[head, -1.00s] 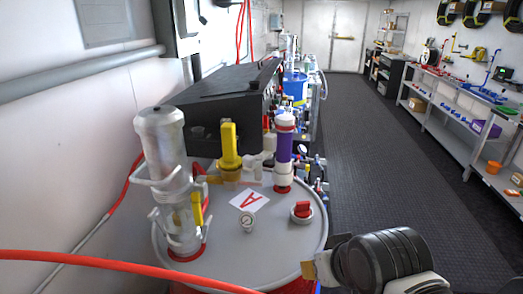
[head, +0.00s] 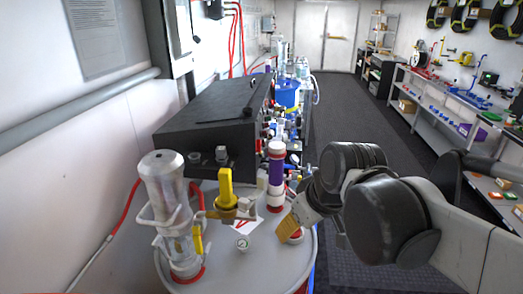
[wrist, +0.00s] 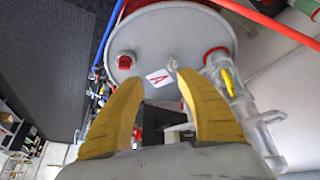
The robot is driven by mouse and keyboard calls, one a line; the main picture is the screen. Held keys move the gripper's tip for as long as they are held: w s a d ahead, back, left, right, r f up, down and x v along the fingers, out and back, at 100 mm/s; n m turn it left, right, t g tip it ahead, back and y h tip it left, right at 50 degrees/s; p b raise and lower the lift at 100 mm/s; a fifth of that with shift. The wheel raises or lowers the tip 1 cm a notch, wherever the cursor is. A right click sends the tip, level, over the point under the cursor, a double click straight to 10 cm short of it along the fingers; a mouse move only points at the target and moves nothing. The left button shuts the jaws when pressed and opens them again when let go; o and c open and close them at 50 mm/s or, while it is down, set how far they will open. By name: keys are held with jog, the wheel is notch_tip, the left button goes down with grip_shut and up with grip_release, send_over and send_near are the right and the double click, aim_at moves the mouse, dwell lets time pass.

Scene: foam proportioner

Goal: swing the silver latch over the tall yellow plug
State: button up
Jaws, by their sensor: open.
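The tall yellow plug (head: 225,187) stands upright on the grey drum lid in the head view. Pale metal fittings (head: 243,208) sit around its base; which part is the silver latch I cannot tell. My gripper (head: 288,228) is at the lid's right side, right of the plug and apart from it. It is open and empty, with two yellow fingers. In the wrist view my gripper (wrist: 160,82) has its fingers spread toward the lid (wrist: 190,30). I cannot make out the plug there; a finger may hide it.
A clear-and-silver cylinder (head: 165,205) stands left of the plug, a purple-banded cylinder (head: 276,177) to its right. The aisle floor (head: 355,125) is clear.

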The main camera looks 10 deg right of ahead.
aim_at(265, 176)
jog(key=w+a+r+n+g+y+p, duration=0.1)
jog(key=w+r+n+p, duration=0.2)
jog(key=w+r+p, duration=0.3)
jog(key=w+a+r+n+g+y+p, duration=0.1)
jog(key=w+r+n+p, duration=0.1)
jog(key=w+r+p, duration=0.35)
jog(key=x, duration=0.5)
jog(key=s+x, duration=0.1)
jog(key=x, duration=0.1)
jog(key=shift+w+a+f, duration=0.15)
jog(key=shift+a+f, duration=0.2)
jog(key=shift+f, duration=0.1)
grip_shut()
